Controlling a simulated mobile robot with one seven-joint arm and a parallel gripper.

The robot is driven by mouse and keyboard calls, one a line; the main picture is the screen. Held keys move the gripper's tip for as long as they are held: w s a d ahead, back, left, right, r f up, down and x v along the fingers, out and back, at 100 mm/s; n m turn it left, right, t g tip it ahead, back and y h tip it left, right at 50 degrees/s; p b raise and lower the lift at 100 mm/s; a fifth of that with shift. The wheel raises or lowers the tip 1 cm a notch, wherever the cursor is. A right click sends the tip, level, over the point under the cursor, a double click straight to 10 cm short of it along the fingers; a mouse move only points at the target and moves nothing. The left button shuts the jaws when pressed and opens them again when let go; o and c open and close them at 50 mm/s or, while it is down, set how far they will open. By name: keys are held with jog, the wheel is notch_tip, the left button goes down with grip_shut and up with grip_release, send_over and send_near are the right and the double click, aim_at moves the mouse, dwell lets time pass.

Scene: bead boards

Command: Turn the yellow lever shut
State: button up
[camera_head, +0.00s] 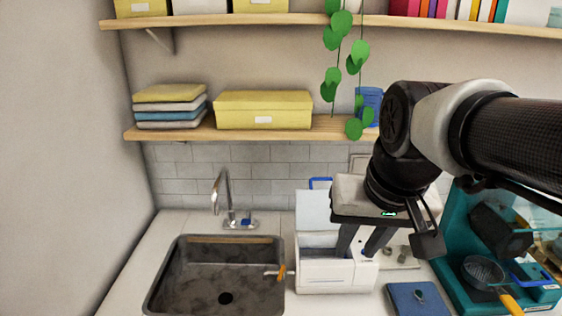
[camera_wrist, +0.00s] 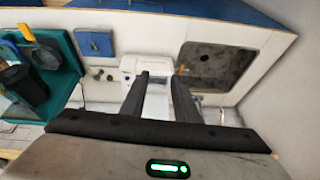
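The yellow lever (camera_head: 282,272) is a small orange-yellow handle on a short spout at the left side of a white box-shaped appliance (camera_head: 322,280), at the sink's right edge. It also shows in the wrist view as a small yellow spot (camera_wrist: 181,70), near the tip of the right-hand finger in the picture. My gripper (camera_head: 357,255) is open and empty, its fingers pointing down over the white appliance, right of the lever. In the wrist view, a clear gap lies between the fingers (camera_wrist: 160,77). Whether the fingers touch the appliance I cannot tell.
A dark sink (camera_head: 178,292) with a chrome faucet (camera_head: 224,192) lies left of the appliance. A blue mat (camera_head: 417,298) and a teal coffee machine (camera_head: 460,225) stand to the right. A wooden shelf (camera_head: 335,127) with hanging leaves runs above.

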jog(key=w+a+f+m+g+b, duration=0.15)
jog(key=w+a, duration=0.35)
jog(key=w, duration=0.6)
jog(key=g, duration=0.3)
send_near(281, 274)
jog(key=shift+m+h, duration=0.25)
jog(key=shift+h, duration=0.05)
jog(key=f, duration=0.2)
jog(key=f+b, duration=0.1)
jog(key=f, duration=0.4)
jog(key=shift+a+f, duration=0.25)
jog(key=shift+a, duration=0.1)
jog(key=shift+c, duration=0.4)
grip_shut()
